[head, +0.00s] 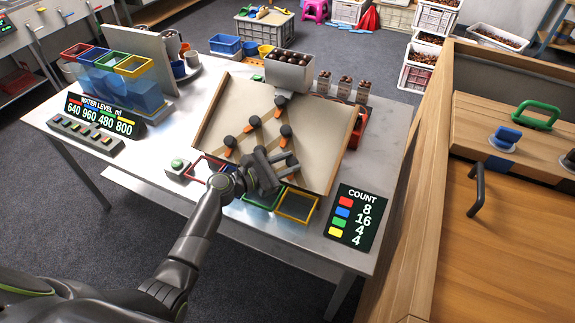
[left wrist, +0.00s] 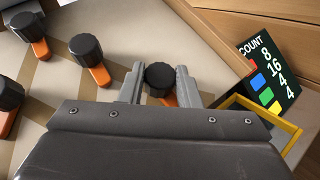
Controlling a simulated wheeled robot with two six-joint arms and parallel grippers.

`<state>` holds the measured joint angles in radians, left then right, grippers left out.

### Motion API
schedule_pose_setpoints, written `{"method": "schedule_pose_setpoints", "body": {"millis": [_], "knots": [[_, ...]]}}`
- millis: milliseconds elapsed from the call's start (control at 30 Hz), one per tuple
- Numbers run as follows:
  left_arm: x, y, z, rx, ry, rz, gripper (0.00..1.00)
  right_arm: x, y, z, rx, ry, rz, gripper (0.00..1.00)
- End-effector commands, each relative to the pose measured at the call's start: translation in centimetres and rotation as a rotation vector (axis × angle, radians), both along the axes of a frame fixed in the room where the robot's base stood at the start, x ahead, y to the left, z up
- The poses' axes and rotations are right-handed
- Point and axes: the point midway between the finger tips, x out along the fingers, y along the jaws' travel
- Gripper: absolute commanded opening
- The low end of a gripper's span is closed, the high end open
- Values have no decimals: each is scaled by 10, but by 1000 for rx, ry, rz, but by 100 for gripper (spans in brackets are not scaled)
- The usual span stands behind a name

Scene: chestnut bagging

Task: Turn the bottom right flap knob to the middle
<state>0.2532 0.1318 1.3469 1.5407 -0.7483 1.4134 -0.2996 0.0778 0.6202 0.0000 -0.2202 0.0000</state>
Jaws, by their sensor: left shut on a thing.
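The bottom right flap knob (left wrist: 160,76) is black and round, with an orange flap (left wrist: 169,100) below it, in the left wrist view. My left gripper (head: 286,164) is shut on this knob, one finger on each side of it, as the left wrist view shows. In the head view the gripper mostly hides this knob. The sloping beige board (head: 218,108) carries several other black knobs with orange flaps, such as the top one (head: 282,102) and the left one (head: 230,141). My right gripper is not in view.
A bin of chestnuts (head: 289,72) stands at the board's top. Red, green and yellow trays (head: 297,206) lie at its lower edge. The count sign (head: 352,216) stands right, the water level sign (head: 104,115) left. A wooden cabinet (head: 520,220) stands on the right.

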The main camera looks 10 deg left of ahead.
Motion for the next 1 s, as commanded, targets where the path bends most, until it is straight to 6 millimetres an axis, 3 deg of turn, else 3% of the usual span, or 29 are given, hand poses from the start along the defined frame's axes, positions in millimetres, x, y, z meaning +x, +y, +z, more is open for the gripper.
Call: {"method": "schedule_pose_setpoints", "body": {"millis": [767,800,933,1000], "knots": [[1,1,1,56,-10,-103,7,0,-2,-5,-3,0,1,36],[1,1,1,56,-10,-103,33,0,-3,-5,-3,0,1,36],[1,1,0,56,-10,-103,50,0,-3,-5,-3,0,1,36],[1,1,1,57,-11,-103,52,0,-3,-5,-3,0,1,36]]}}
